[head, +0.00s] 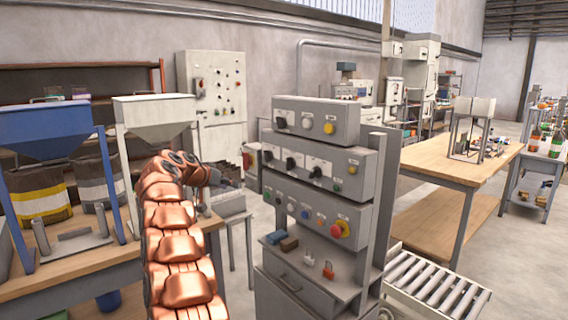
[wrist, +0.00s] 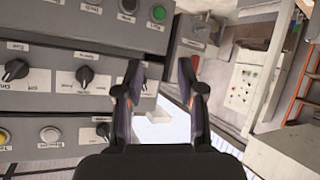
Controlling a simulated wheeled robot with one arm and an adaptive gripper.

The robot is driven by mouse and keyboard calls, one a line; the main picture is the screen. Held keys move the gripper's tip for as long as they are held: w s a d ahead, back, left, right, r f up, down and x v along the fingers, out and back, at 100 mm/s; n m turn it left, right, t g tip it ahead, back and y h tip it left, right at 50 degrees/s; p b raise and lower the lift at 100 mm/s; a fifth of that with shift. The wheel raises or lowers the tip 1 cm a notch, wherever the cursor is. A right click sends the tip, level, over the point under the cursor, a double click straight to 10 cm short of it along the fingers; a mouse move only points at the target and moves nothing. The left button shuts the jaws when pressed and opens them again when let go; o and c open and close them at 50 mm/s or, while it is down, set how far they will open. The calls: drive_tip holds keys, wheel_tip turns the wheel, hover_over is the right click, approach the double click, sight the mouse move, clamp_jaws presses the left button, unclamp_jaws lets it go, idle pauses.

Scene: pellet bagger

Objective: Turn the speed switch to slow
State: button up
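A grey control panel (head: 322,150) stands in tiers in front of me. In the wrist view, turned upside down, these appear as two knobs (wrist: 86,76) and (wrist: 15,70) on white plates. Another black knob (wrist: 102,130) is on the top box. The labels are too small to tell which is the speed switch. My gripper (wrist: 163,95) is open and empty, its fingers apart beside the panel's edge and touching no knob. In the head view it is left of the panel.
A blue hopper (head: 45,125) and a white hopper (head: 155,110) stand over a wooden bench at left. A grey cabinet (head: 212,95) is behind. A roller conveyor (head: 435,285) and a wooden table (head: 450,160) are at right. Open floor shows between panel and bench.

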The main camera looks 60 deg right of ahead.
drive_tip(key=s+d+r+m+g+h, duration=0.2)
drive_tip(key=s+d+m+h, duration=0.15)
drive_tip(key=d, duration=0.25)
drive_tip(key=m+g+h, duration=0.2)
drive_tip(key=m+g, duration=0.2)
approach(287, 159)
drive_tip(key=d, duration=0.1)
drive_tip(key=shift+n, duration=0.25)
drive_tip(key=p+x, duration=0.1)
drive_tip(key=x, duration=0.5)
drive_tip(key=shift+s+r, duration=0.1)
drive_tip(key=shift+r, duration=0.05)
drive_tip(key=shift+p+x, duration=0.55)
drive_tip(key=shift+x, duration=0.35)
drive_tip(key=shift+f, duration=0.2)
drive_tip(key=shift+c, duration=0.3)
clamp_jaws()
